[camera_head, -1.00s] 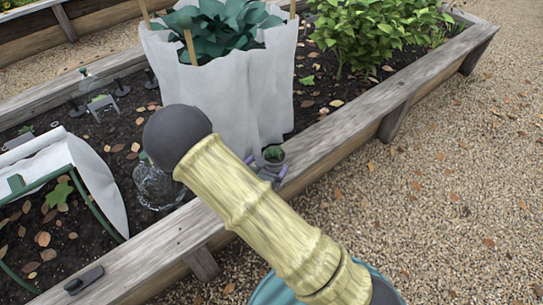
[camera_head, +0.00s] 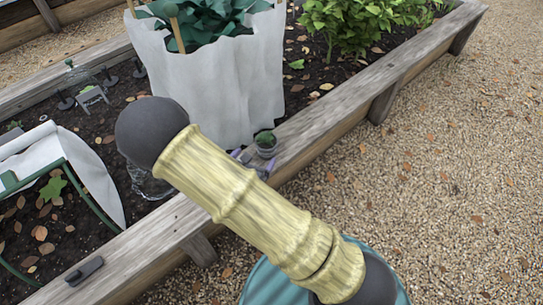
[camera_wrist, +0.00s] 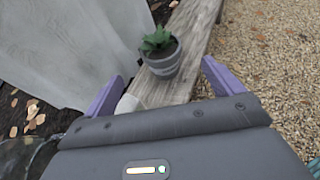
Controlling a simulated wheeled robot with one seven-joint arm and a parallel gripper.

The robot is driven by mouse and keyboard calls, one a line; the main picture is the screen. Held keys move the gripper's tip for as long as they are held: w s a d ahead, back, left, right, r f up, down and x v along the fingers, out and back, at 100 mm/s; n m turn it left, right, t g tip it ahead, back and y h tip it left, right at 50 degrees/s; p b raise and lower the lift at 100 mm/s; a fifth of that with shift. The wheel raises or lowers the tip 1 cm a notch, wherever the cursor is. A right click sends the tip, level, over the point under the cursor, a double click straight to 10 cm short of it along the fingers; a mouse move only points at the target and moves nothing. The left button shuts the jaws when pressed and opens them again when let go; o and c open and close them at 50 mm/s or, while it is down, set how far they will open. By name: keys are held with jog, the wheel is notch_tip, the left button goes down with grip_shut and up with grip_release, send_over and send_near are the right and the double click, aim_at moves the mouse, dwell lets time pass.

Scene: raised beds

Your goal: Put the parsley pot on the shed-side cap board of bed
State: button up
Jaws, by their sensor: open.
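The parsley pot (camera_head: 266,146), a small grey pot with a green plant, stands upright on the near cap board (camera_head: 345,103) of the bed. In the wrist view the pot (camera_wrist: 163,64) rests on the weathered board (camera_wrist: 197,35), just beyond my fingertips. My gripper (camera_wrist: 165,84) is open, its two purple fingers spread wide with nothing held between them. In the head view my gripper (camera_head: 250,162) is mostly hidden behind my arm, with only parts of the purple fingers showing on the near side of the pot.
A white fleece wrap (camera_head: 215,90) around a leafy plant stands close behind the pot. A clear cloche (camera_head: 148,184) sits in the soil, partly behind my arm. A white-covered hoop tunnel (camera_head: 75,165) is at left. A dark fitting (camera_head: 84,271) lies on the board. Gravel (camera_head: 445,190) is open at right.

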jog(key=s+d+r+m+g+h, duration=0.1)
jog(key=s+d+r+m+g, duration=0.3)
jog(key=d+m, duration=0.4)
jog(key=s+d+r+m+g+h, duration=0.2)
jog(key=s+d+m+g, duration=0.3)
jog(key=d+m+g, duration=0.25)
notch_tip(320, 180, up, 9)
jog(key=s+m+t+y, duration=0.2)
jog(key=m+y, duration=0.6)
jog(key=m, duration=0.7)
jog(key=shift+s+d+f+y, duration=0.15)
jog(key=shift+s+y, duration=0.1)
jog(key=shift+y, duration=0.05)
jog(key=shift+m, duration=0.25)
jog(key=w+p+v, duration=0.3)
jog(key=p+v, duration=0.9)
jog(key=p, duration=0.1)
jog(key=w+r+p+v, duration=0.1)
jog(key=w+p+v, duration=0.2)
jog(key=p+v, duration=1)
jog(key=w+r+p+v, duration=0.1)
jog(key=w+p+v, duration=0.1)
jog(key=p+v, duration=1)
jog(key=shift+w+r+p, duration=0.25)
jog(key=shift+r+p, duration=0.2)
